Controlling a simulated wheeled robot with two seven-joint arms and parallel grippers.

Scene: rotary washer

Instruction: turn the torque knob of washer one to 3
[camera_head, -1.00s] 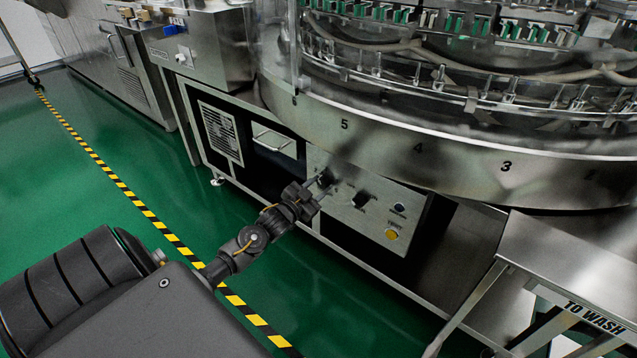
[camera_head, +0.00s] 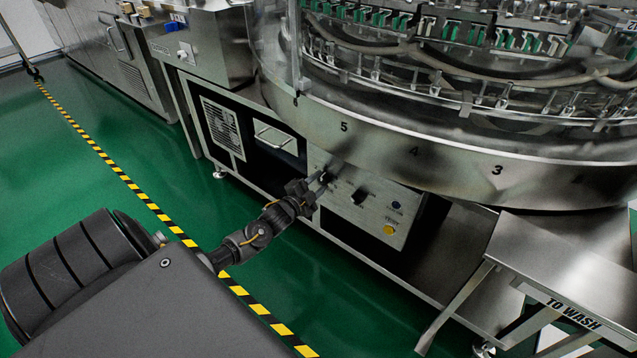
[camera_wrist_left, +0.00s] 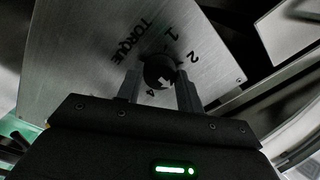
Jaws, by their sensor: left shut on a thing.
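The black torque knob (camera_wrist_left: 158,72) sits on a grey metal panel (camera_wrist_left: 85,60) marked TORQUE, with the numbers 1, 2 and 4 legible around it in the left wrist view. The 3 is not legible, and I cannot tell which number the knob points to. My left gripper (camera_head: 319,184) is at the upper left of the control panel (camera_head: 372,208) in the head view. Its two fingers are shut on the knob, one on each side, and cover part of the dial. My right gripper is not in view.
A second black knob (camera_head: 360,196), a dark blue button (camera_head: 396,205) and a yellow button (camera_head: 389,230) sit to the right. The washer's round steel rim (camera_head: 410,150) overhangs the panel. A steel table (camera_head: 545,262) stands at right. Green floor lies open at left.

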